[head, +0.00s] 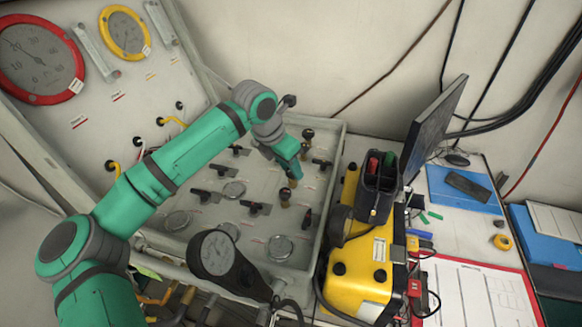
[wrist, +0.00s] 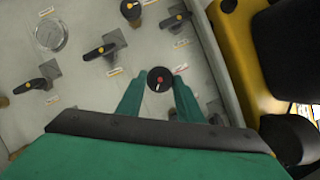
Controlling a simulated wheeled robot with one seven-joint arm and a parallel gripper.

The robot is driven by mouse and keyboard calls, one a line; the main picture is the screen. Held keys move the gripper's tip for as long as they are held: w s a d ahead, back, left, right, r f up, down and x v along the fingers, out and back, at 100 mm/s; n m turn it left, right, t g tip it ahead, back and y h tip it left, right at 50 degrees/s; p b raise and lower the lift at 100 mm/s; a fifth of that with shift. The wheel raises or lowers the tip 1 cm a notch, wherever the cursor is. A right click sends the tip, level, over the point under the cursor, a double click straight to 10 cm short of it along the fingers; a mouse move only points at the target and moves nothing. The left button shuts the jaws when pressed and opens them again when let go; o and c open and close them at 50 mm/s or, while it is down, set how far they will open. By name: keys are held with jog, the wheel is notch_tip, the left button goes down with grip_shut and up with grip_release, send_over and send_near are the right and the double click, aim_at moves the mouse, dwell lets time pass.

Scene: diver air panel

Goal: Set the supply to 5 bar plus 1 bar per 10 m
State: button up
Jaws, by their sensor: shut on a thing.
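My gripper (head: 288,182) is over the right part of the sloping grey air panel (head: 215,170). In the wrist view its two green fingers (wrist: 159,90) are closed around a round black knob (wrist: 159,79) with a red pointer line. A large red-rimmed gauge (head: 38,58) and a smaller yellow-rimmed gauge (head: 125,32) are on the upright panel at upper left. A black gauge (head: 217,253) stands at the front edge. Needle readings are too small to tell.
Several black lever valves (head: 205,195) and small round dials (head: 280,248) surround the knob. Another knob (head: 307,134) is farther back. A yellow case (head: 362,262) stands close on the right, with a desk, monitor (head: 433,125) and red-bordered sheet (head: 475,290) beyond.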

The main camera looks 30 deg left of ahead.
jog(key=m, duration=0.1)
jog(key=m+h, duration=0.1)
jog(key=m, duration=0.1)
jog(key=m+g, duration=0.1)
jog(key=m, duration=0.1)
jog(key=shift+w+a+h, duration=0.15)
jog(key=shift+a+h, duration=0.15)
jog(key=shift+h, duration=0.1)
dwell(0.3)
jog(key=o, duration=1.1)
jog(key=shift+c, duration=0.2)
jog(key=v, duration=1.1)
jog(key=shift+w+f, duration=0.1)
jog(key=shift+w, duration=0.05)
